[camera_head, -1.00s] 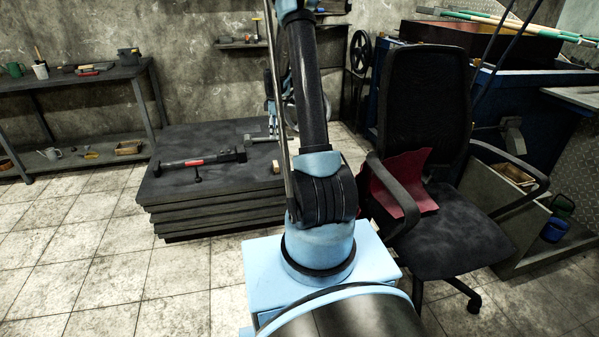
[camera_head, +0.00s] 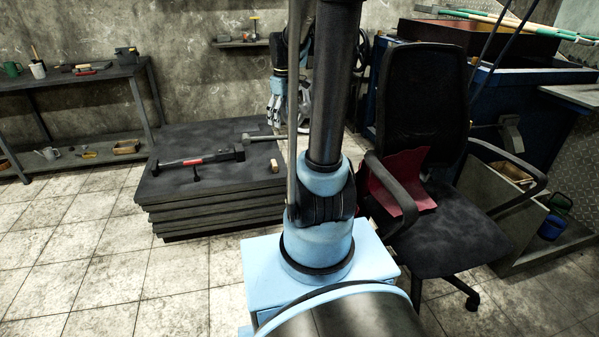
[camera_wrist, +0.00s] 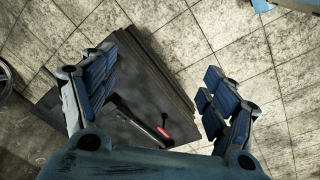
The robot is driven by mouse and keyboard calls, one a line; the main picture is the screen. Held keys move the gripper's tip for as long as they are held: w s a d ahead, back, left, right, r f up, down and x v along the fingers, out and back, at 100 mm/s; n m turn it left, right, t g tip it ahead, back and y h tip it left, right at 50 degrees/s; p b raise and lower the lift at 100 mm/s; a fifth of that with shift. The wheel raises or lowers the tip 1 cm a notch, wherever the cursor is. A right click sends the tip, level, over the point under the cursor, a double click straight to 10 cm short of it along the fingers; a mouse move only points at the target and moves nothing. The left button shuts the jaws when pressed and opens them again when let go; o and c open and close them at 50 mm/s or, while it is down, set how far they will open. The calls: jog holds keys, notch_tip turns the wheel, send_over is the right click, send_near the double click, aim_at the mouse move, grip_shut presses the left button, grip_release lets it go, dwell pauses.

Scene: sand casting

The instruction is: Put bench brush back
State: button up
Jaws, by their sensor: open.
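I cannot make out a bench brush for certain in either view. A small tan block (camera_head: 274,166), too small to identify, lies on the right part of the dark stack of plates (camera_head: 185,213). My gripper (camera_head: 276,112) hangs above the back right of that stack in the head view, partly beside my arm. In the wrist view my gripper (camera_wrist: 160,65) has its fingers spread wide with nothing between them. Below the fingers are the plate stack (camera_wrist: 150,85) and a dark bar clamp's red handle (camera_wrist: 164,131).
The bar clamp (camera_head: 200,160) and a hammer (camera_head: 262,138) lie on the stack. A workbench (camera_head: 95,78) with tools is at left, a small wall shelf (camera_head: 228,43) behind. An office chair (camera_head: 425,110) with a red sheet (camera_head: 402,182) stands right. Floor front left is clear.

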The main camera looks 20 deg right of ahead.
jog(key=s+f+m, duration=0.3)
jog(key=s+m, duration=0.1)
jog(key=s, duration=0.9)
jog(key=s+f+m+t, duration=0.1)
jog(key=s+f+m, duration=0.3)
jog(key=s, duration=0.9)
jog(key=shift+s+a, duration=0.3)
jog(key=shift+a, duration=0.05)
jog(key=shift+w+f, duration=0.15)
jog(key=shift+w, duration=0.3)
